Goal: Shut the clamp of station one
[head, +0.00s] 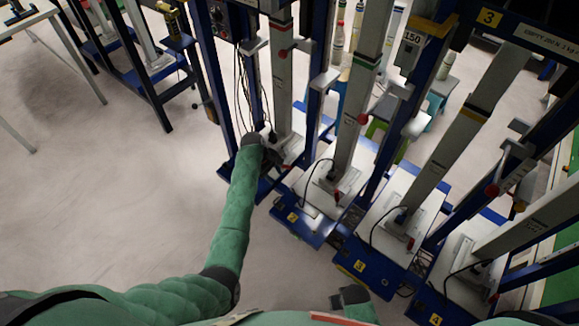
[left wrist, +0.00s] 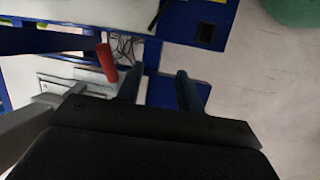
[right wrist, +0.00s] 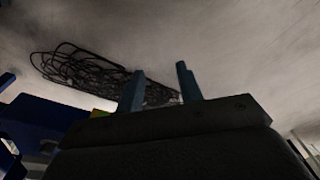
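Station one is the leftmost station, with a pale grey column (head: 281,85) rising from a white plate on a blue base. In the head view my left gripper (head: 270,147) is at the foot of this column and hides most of the clamp. In the left wrist view the clamp's red handle (left wrist: 106,62) stands just left of the fingers, above a light metal plate. My left gripper (left wrist: 160,88) is open, its two fingers apart with nothing between them; the handle is outside them. My right gripper (right wrist: 163,88) is open and empty, low over the floor.
Stations with similar columns stand in a row to the right, with bases marked 2 (head: 292,217), 3 (head: 359,265) and 4 (head: 435,319). Black cables hang beside station one. A tangle of black cable (right wrist: 85,70) shows in the right wrist view. The floor at left is clear.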

